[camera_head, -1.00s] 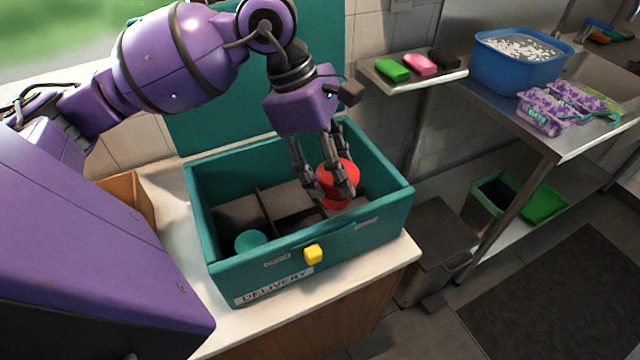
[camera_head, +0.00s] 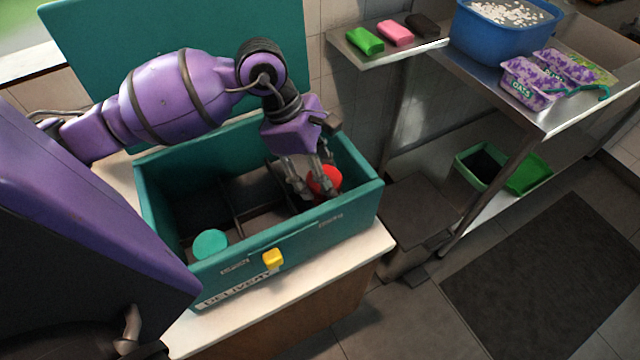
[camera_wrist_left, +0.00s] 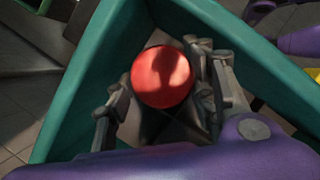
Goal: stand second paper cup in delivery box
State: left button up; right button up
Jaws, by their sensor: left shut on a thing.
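The teal delivery box (camera_head: 160,225) stands open on the counter, with dividers inside. My left gripper (camera_head: 315,185) reaches down into its right-hand part and is shut on a red cup (camera_head: 324,181). In the left wrist view the red cup (camera_wrist_left: 162,77) shows its round red top between the fingers (camera_wrist_left: 160,95), inside a corner of the box. Whether its base touches the box floor is hidden. A teal round-topped cup (camera_head: 210,244) stands in the front left compartment. My right gripper is not in view.
A yellow latch (camera_head: 272,257) is on the box front. The raised teal lid (camera_head: 190,40) is behind. To the right are a shelf with sponges (camera_head: 396,33), a blue tub (camera_head: 500,35) and purple oats packs (camera_head: 535,80). A dark bin (camera_head: 415,215) stands beside the counter.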

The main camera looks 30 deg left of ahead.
pick_arm(q)
jog(key=shift+f, duration=2.9)
jog(key=o, duration=0.9)
jog(key=shift+o, duration=0.3)
jog(key=shift+r, duration=0.1)
jog(key=shift+r, duration=0.25)
jog(key=v, duration=1.1)
jog(key=shift+r, duration=0.35)
